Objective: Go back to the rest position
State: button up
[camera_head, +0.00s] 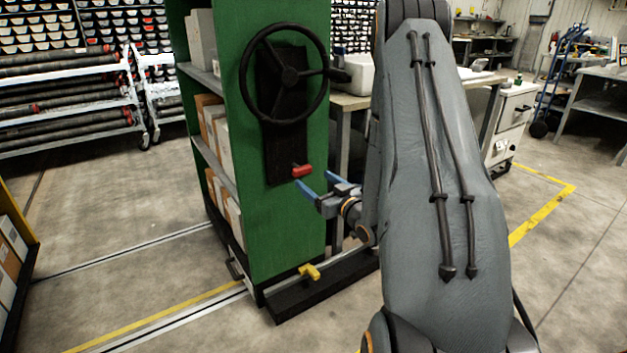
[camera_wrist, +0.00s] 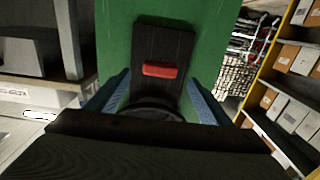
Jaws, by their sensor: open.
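My gripper (camera_head: 310,177) has two blue fingers, spread apart with nothing between them that I can see held. It is in front of the green end panel (camera_head: 262,225) of a shelf unit. A red handle (camera_head: 301,171) on the panel's black plate is close to the fingertips. In the wrist view the red handle (camera_wrist: 160,69) appears centred between the two fingers of my gripper (camera_wrist: 158,76), apparently beyond their tips. A black handwheel (camera_head: 290,75) is above the handle in the head view. The wrist view shows it below the handle, partly hidden.
A yellow handle (camera_head: 310,271) sticks out low on the shelf unit, above its black base. A workbench (camera_head: 350,101) stands behind my arm. A rack of dark tubes (camera_head: 65,95) is at the left. Bare floor lies left of the unit and at the lower right.

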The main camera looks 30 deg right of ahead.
dwell(0.4)
jog(key=s+a+g+h, duration=0.1)
jog(key=s+a+g, duration=0.1)
jog(key=a+g, duration=0.75)
jog(key=s+a+r+g, duration=0.2)
jog(key=s+a+g, duration=0.1)
jog(key=s+a, duration=0.65)
jog(key=s+a+r+g, duration=0.1)
jog(key=s+a+g, duration=0.35)
jog(key=s, duration=0.75)
jog(key=s+a+r+n+g+y, duration=0.1)
jog(key=s+a+r+n, duration=0.1)
jog(key=s+a+r, duration=0.65)
jog(key=s+d+r+m+p, duration=0.1)
jog(key=d+r+p, duration=0.5)
jog(key=p, duration=1)
jog(key=shift+d+r+m+h, duration=0.3)
jog(key=shift+d+r+m, duration=0.05)
jog(key=shift+d+m, duration=0.4)
